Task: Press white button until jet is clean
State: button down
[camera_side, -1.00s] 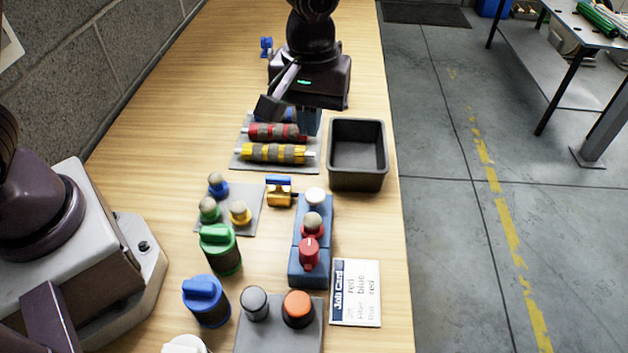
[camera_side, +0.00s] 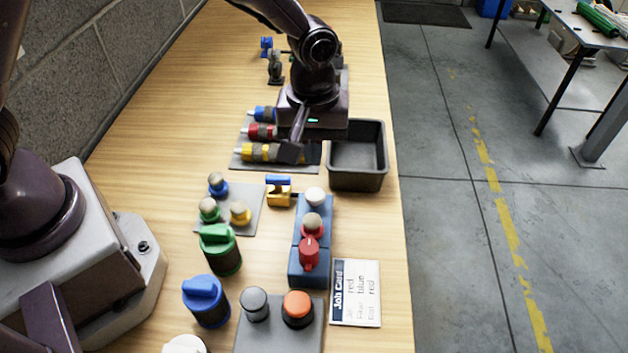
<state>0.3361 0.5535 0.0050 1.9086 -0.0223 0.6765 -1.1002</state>
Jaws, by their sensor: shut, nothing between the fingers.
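The white button (camera_side: 315,196) is a round cap at the far end of a blue block (camera_side: 299,272) right of the table's middle. On the same block, nearer the camera, are a grey-topped red part (camera_side: 312,222) and a red knob (camera_side: 309,255). I cannot tell for sure which part is the jet, or how clean it is. My gripper (camera_side: 291,153) is shut and empty over the near right end of the roller plate, beyond the white button and apart from it. My wrist hides part of the rollers.
Blue, red and yellow rollers (camera_side: 260,152) lie left of my gripper. An empty dark bin (camera_side: 358,180) stands right. A yellow-and-blue part (camera_side: 278,190) is beside the button. Small knobs (camera_side: 239,213), green and blue canisters (camera_side: 206,300), a two-button plate (camera_side: 276,325) and a job card (camera_side: 355,292) are nearer.

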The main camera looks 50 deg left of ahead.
aim_at(314, 193)
notch_tip(314, 193, down, 8)
jog(key=shift+d+r, duration=0.1)
dwell(0.4)
jog(key=shift+f, duration=0.95)
notch_tip(314, 193, up, 14)
jog(key=shift+r, duration=0.15)
dwell(1.0)
